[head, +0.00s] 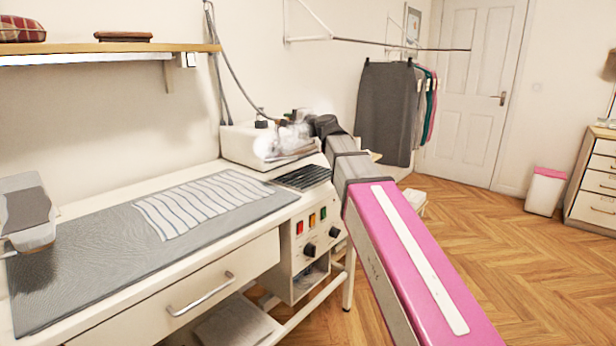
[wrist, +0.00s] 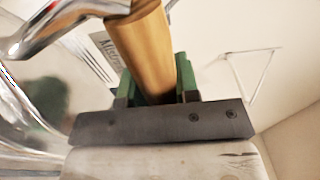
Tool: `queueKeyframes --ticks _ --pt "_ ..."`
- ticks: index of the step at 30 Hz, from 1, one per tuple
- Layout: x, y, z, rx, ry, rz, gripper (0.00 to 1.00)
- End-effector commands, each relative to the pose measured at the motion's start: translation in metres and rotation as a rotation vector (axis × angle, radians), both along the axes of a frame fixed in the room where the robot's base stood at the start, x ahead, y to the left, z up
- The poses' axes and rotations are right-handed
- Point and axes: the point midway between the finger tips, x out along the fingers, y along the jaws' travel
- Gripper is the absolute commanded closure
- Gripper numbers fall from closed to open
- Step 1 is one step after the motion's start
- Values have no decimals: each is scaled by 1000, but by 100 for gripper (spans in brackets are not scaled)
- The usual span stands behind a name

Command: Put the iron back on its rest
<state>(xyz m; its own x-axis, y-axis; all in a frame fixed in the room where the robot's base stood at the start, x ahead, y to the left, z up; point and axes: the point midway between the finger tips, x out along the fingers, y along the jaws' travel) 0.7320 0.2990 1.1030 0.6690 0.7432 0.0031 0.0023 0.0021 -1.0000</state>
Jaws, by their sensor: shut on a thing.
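My gripper (wrist: 158,88) is shut on the wooden handle (wrist: 140,45) of the iron, with its green finger pads on either side. The iron's shiny chrome body (wrist: 45,30) fills the left of the wrist view. In the head view the iron (head: 287,140) is at the far end of my arm, blurred by white steam or glare, in front of a white box-shaped unit. The dark ribbed rest (head: 301,177) lies on the right end of the ironing table, below and near the iron, and looks empty. I cannot tell the exact gap between them. The iron's soleplate is hidden.
The ironing table (head: 110,250) has a grey pad with a striped cloth (head: 200,203) on it. The white unit (head: 240,148) stands behind the rest. A cable hangs from above to the iron. A control panel (head: 312,235) sits below the rest. A shelf (head: 110,48) is at upper left.

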Motion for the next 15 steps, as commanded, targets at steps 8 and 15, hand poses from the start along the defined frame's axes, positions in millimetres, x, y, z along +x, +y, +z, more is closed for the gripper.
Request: queueKeyframes --ticks 8,15 --pt "7 2 0 4 2 34 100" --pt "35 -21 -21 4 2 34 100"
